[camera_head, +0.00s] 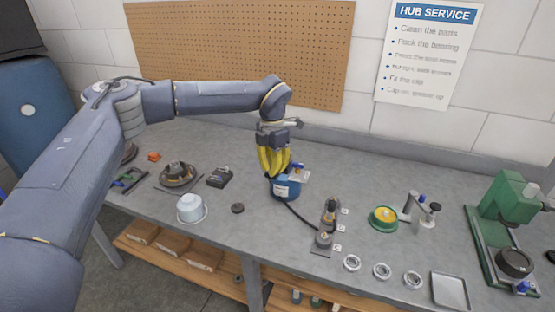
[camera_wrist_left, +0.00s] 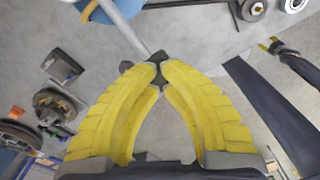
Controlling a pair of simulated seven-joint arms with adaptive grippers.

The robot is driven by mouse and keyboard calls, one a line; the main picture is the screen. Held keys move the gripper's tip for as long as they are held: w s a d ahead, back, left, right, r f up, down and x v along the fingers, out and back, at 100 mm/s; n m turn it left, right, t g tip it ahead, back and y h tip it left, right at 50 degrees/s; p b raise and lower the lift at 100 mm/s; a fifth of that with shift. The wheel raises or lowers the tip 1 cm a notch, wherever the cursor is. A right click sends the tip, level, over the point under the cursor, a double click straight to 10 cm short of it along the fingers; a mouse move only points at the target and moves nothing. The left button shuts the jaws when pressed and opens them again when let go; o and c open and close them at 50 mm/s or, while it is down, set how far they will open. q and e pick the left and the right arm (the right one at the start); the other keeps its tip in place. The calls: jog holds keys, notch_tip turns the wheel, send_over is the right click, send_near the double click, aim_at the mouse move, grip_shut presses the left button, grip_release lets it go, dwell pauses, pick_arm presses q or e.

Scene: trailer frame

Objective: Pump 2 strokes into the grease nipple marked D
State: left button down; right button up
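The blue grease pump (camera_head: 287,190) stands on the bench. A dark hose runs from it to a small block (camera_head: 323,240) with fittings and white letter tags; the letters are too small to read. My left gripper (camera_head: 273,174) reaches down beside the pump's top on its left. In the left wrist view, its yellow fingers (camera_wrist_left: 160,66) close together around the dark end of the pump's grey lever (camera_wrist_left: 128,30). The exact contact is partly hidden. A small yellow-tipped dark shape (camera_wrist_left: 272,46) at the right of that view may be my right gripper.
A white pot (camera_head: 190,208), dark puck (camera_head: 238,208), black box (camera_head: 219,177) and hub (camera_head: 178,175) lie left of the pump. A yellow-green dish (camera_head: 383,218), several rings (camera_head: 382,271), a tray (camera_head: 449,291) and a green press (camera_head: 500,210) are at right.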

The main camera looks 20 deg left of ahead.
pick_arm(q)
jog(key=shift+s+f, duration=0.1)
jog(key=shift+f, duration=0.4)
jog(key=shift+s+f, duration=0.1)
jog(key=shift+f, duration=1.65)
jog(key=shift+r, duration=0.1)
notch_tip(320, 180, up, 13)
jog(key=w, duration=0.1)
jog(key=shift+w+r, duration=0.2)
jog(key=shift+w, duration=0.1)
dwell(0.8)
